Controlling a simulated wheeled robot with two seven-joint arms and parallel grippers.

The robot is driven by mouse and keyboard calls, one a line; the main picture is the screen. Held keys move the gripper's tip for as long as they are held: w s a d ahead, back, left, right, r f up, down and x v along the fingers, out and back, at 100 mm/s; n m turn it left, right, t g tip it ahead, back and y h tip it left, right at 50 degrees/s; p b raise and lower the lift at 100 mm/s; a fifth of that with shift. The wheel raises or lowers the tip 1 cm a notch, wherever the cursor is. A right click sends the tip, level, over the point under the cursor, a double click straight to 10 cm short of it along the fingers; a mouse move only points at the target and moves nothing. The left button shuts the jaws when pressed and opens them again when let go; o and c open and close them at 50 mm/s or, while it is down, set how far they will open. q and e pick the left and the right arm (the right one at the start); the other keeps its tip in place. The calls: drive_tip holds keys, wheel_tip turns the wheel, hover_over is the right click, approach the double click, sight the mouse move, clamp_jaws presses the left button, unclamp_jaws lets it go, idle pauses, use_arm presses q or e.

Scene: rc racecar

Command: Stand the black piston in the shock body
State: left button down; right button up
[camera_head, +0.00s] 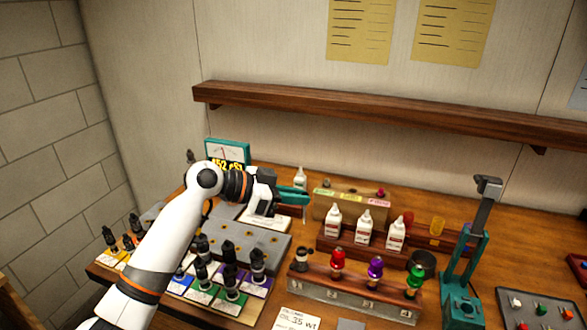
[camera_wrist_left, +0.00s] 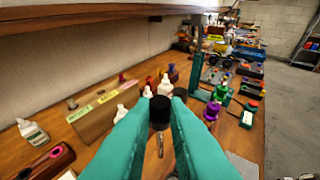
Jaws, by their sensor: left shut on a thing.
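My left gripper (camera_head: 303,197) reaches in over the bench from the left. In the left wrist view its teal fingers (camera_wrist_left: 159,112) are shut on a black piston (camera_wrist_left: 159,106), a dark cylinder with a thin metal rod below it. A wooden stand (camera_head: 350,292) with numbered places is at the front right of the gripper. Its leftmost place holds a dark, open-looking body (camera_head: 302,258), perhaps the shock body. The other places hold red (camera_head: 337,262), purple (camera_head: 375,267) and green (camera_head: 415,280) topped pieces.
White bottles (camera_head: 365,228) stand in a wooden rack behind the stand. A teal press (camera_head: 464,270) rises at the right. A wall shelf (camera_head: 390,118) runs above the bench.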

use_arm(q)
drive_tip(key=f, duration=0.1)
drive_tip(key=s+f+b, duration=0.2)
drive_tip(key=f, duration=0.1)
drive_tip(key=shift+a, duration=0.2)
idle(0.6)
idle(0.6)
drive_tip(key=shift+f+b, duration=0.2)
drive_tip(key=shift+b, duration=0.2)
drive_tip(key=shift+f+b, duration=0.4)
drive_tip(key=shift+f, duration=0.1)
